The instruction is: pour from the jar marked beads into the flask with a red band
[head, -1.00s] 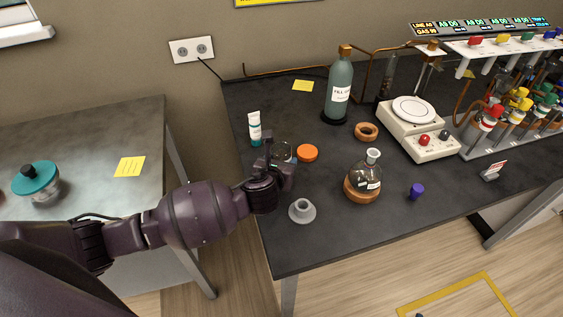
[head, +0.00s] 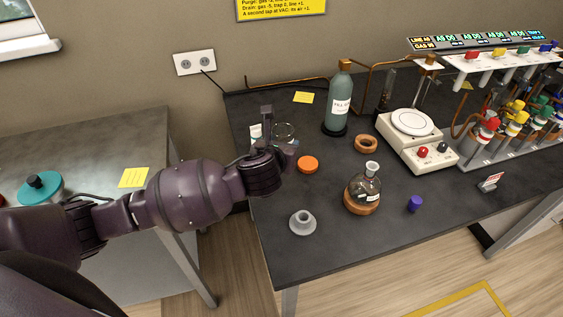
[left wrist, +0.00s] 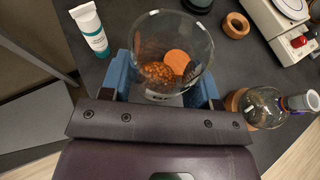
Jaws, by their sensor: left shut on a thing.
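My left gripper (head: 277,147) is shut on a clear glass jar (head: 285,131), held over the left part of the dark bench. In the left wrist view the jar (left wrist: 186,35) stands open between the blue fingers (left wrist: 165,92), with orange-brown beads (left wrist: 157,74) at its bottom. Its marking cannot be read. A round flask (head: 367,186) with a labelled body sits upright on a cork ring (head: 361,205), right of the gripper; it also shows in the left wrist view (left wrist: 262,110). I cannot make out a red band on it. My right gripper is out of view.
An orange lid (head: 308,165) and grey funnel (head: 302,223) lie near the gripper. A white-teal tube (left wrist: 92,29) is beside the jar. A purple stopper (head: 415,204), empty cork ring (head: 366,144), green bottle (head: 338,100) and hotplate (head: 417,140) stand farther right.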

